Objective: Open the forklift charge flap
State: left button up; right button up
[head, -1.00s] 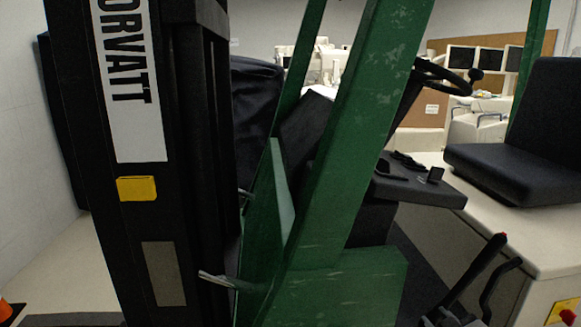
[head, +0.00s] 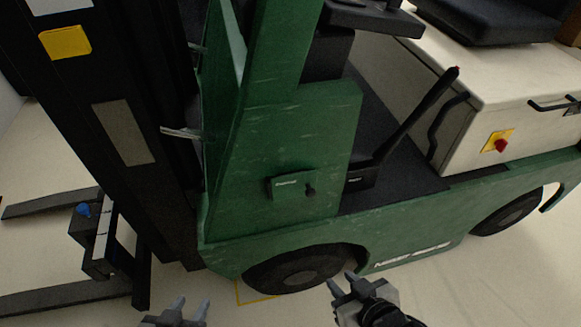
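The forklift (head: 235,225) fills most of the head view, with a scratched green body. A small green flap (head: 290,187) with a label and a dark round knob (head: 310,190) is on its front side panel, above the front wheel. The flap looks shut. My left gripper (head: 189,308) is at the bottom edge, below and left of the flap, its fingers apart with nothing between them. My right gripper (head: 342,284) is at the bottom, below and right of the flap, in front of the front wheel, its fingers apart and empty. Both are well clear of the flap.
The black mast (head: 120,130) and forks (head: 60,298) stand at left. The front wheel (head: 300,270) is below the flap. A black lever (head: 420,110) rises from the footwell. A red knob on a yellow plate (head: 498,142) is at right. Pale floor lies in front.

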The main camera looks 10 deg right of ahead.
aim_at(304, 183)
jog(key=u, duration=0.05)
jog(key=k, duration=1)
jog(key=u, duration=0.5)
jog(key=i, duration=0.45)
jog(key=u, duration=0.05)
